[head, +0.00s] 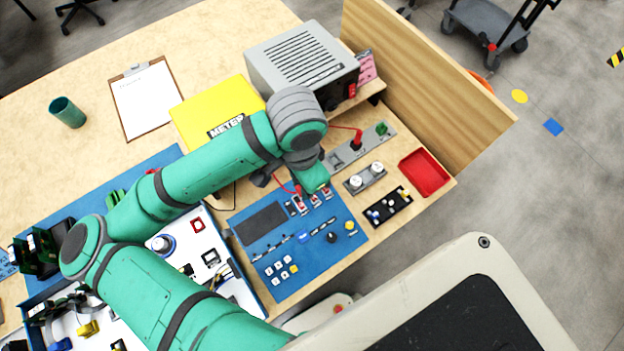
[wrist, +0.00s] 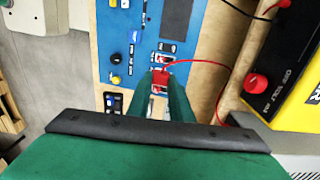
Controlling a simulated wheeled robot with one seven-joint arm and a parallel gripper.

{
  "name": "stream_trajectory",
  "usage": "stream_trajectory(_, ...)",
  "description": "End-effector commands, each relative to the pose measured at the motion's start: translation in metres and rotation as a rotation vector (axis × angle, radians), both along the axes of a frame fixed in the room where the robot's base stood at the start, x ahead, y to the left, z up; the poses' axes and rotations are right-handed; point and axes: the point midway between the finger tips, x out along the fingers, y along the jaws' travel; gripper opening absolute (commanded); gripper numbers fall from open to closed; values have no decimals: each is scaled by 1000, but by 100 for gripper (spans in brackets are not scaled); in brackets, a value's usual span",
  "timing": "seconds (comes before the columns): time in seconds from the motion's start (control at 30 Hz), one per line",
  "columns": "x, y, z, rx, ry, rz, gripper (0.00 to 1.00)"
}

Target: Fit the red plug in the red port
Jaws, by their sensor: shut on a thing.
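My gripper (wrist: 162,84) is shut on the red plug (wrist: 160,76), which shows between the green fingertips in the wrist view. A red cable (wrist: 205,64) runs from the plug off to the right. The plug is over the blue panel (wrist: 122,48), at a row of small white-and-red fittings (wrist: 165,47). In the head view my arm reaches over this panel (head: 290,280), with the hand at its upper right edge by the fittings (head: 327,193). I cannot tell the red port for sure; the fingers and plug hide what lies beneath. Contact or seating cannot be told.
A yellow meter (head: 205,105) and a grey power box (head: 300,60) stand behind. A grey socket strip (head: 340,160) holds another red plug (head: 357,138). A red tray (head: 425,172) and a black connector block (head: 390,208) lie right, before a wooden side wall (head: 430,90).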

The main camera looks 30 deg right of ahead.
Motion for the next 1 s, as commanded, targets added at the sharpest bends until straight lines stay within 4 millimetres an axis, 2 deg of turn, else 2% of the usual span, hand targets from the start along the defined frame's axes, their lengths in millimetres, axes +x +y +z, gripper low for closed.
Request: stream_trajectory(1.0, 28, 73, -5, 0, 1, 1, 0)
